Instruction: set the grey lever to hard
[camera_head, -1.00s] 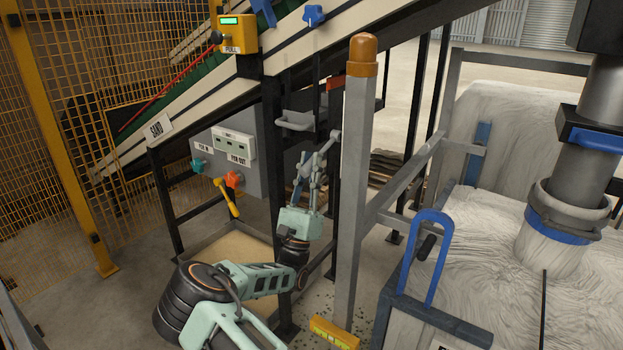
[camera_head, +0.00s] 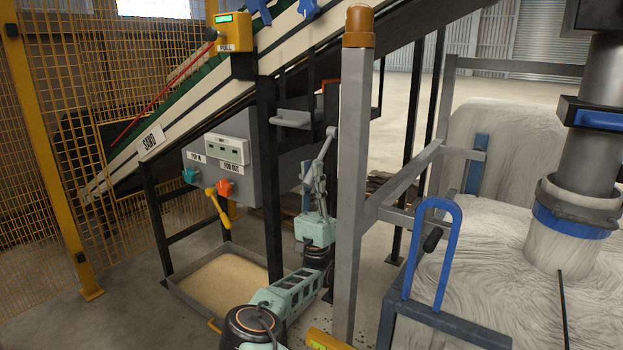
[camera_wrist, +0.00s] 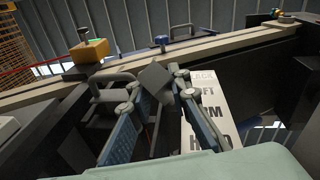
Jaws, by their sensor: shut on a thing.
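The grey lever shows its square grey knob (camera_wrist: 156,80) between my fingertips in the wrist view; its lower part is mostly hidden by the fingers. My gripper (camera_wrist: 157,84) is shut on it. In the head view my gripper (camera_head: 321,160) reaches up just left of the grey post, with the lever's tip (camera_head: 331,132) above it. A white label (camera_wrist: 205,115) stands right behind the right finger in the wrist view. Its partly covered lines seem to read soft, medium and hard from top to bottom. Which line the lever is at, I cannot tell.
A grey post with an orange cap (camera_head: 357,130) stands close to my gripper's right. A grey bar handle (camera_head: 292,118) is to its left. A control box (camera_head: 228,150) with a yellow lever (camera_head: 218,207) stands farther left, above a sand tray (camera_head: 215,283). The sloping conveyor (camera_head: 180,115) runs overhead.

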